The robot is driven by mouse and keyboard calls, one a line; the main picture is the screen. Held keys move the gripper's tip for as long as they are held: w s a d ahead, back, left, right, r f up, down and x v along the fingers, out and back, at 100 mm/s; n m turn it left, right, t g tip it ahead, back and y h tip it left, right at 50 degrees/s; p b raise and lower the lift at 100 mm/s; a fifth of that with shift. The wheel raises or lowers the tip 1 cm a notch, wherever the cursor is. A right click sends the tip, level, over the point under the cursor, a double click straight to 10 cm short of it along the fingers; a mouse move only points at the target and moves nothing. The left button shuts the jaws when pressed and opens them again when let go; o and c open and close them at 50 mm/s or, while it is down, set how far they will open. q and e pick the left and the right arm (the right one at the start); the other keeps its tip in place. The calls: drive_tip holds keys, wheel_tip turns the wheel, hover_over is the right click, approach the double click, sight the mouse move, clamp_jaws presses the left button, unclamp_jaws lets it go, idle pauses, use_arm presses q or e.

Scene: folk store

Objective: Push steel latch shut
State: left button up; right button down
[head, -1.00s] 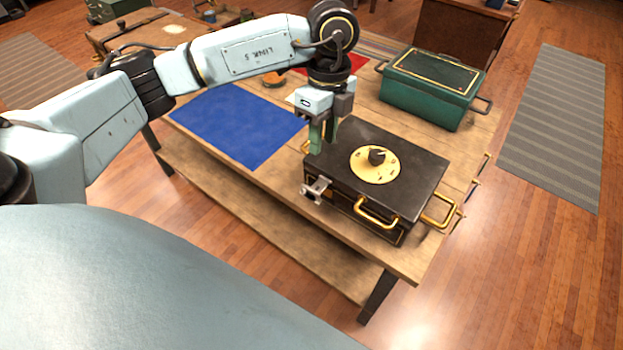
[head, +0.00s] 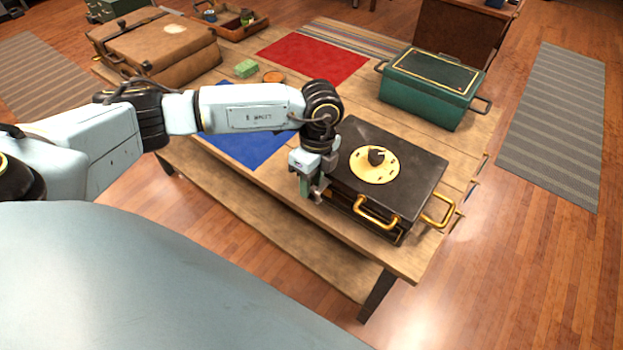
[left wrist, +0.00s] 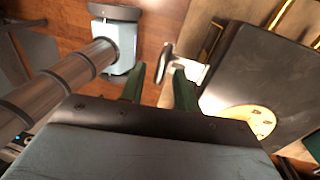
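The steel latch (left wrist: 188,68) shows in the left wrist view as a pale metal piece with a darker rounded end, at the side of the black box (left wrist: 262,75). In the head view the black box (head: 405,165) sits at the table's near right, and my left gripper (head: 311,192) is at its left front corner, mostly hiding the latch. In the left wrist view my left gripper (left wrist: 160,88) has its two green fingers apart, with the latch just beyond their tips. I cannot tell whether they touch it. My right gripper is not seen.
The box has a gold dial plate (head: 374,165) on its lid and gold handles (head: 376,213). A green chest (head: 432,88) stands behind it. A blue mat (head: 240,145), a red mat (head: 312,58) and a brown suitcase (head: 160,50) are farther left on the wooden table.

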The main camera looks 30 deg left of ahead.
use_arm(q)
drive_tip(key=shift+c, duration=0.2)
clamp_jaws()
